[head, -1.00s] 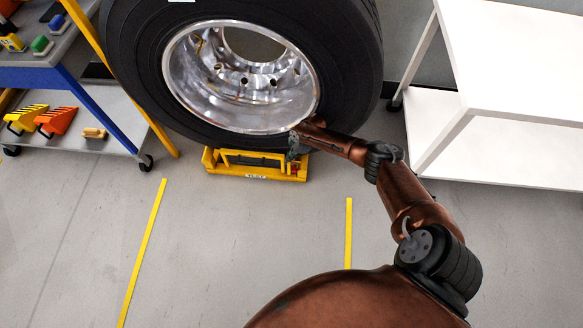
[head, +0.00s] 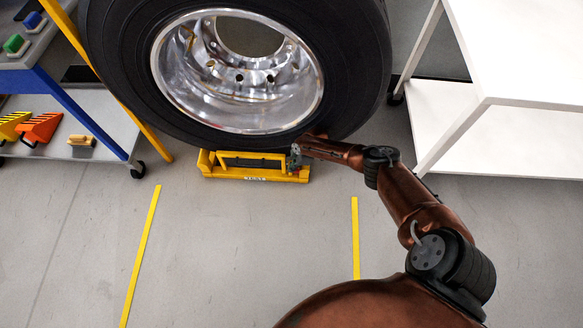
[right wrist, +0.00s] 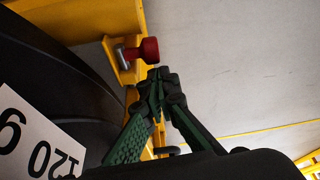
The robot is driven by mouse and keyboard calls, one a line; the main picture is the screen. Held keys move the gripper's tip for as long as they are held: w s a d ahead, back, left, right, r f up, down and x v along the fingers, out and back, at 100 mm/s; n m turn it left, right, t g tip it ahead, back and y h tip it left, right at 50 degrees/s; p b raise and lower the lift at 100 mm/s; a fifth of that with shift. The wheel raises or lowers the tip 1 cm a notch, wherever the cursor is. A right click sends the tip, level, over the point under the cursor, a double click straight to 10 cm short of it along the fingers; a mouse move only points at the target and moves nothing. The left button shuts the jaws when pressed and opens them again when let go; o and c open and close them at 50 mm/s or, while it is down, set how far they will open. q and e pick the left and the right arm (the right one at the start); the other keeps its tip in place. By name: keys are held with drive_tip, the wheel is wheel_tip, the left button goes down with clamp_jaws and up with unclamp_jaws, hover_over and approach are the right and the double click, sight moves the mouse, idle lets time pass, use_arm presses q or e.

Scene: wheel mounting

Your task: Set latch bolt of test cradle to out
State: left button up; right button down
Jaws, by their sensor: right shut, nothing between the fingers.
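The yellow test cradle (head: 225,172) stands on the floor under a big tyre on a polished metal wheel (head: 240,110). In the right wrist view the cradle's yellow frame (right wrist: 85,18) shows, with the latch bolt, a metal pin with a red knob (right wrist: 149,50), sticking out of a yellow bracket. My right gripper (head: 295,157) is at the cradle's right end in the head view. In the right wrist view its green-padded fingers (right wrist: 157,75) are closed and empty, their tips close to the red knob. I cannot tell whether they touch it. My left gripper is out of view.
A white shelf table (head: 520,50) stands at the right. A blue-framed cart (head: 75,112) with orange chocks (head: 40,128) and a brush (head: 81,141) stands at the left. The grey floor in front is clear between two yellow lines. A white label (right wrist: 35,135) is on the tyre.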

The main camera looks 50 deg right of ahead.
drive_tip(key=shift+s+d, duration=0.1)
drive_tip(key=shift+d, duration=0.05)
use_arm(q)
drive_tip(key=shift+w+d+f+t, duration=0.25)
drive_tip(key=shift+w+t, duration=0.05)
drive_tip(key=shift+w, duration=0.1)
use_arm(e)
drive_tip(key=s+d, duration=0.3)
drive_tip(key=shift+s, duration=0.15)
drive_tip(key=shift+s+f, duration=0.1)
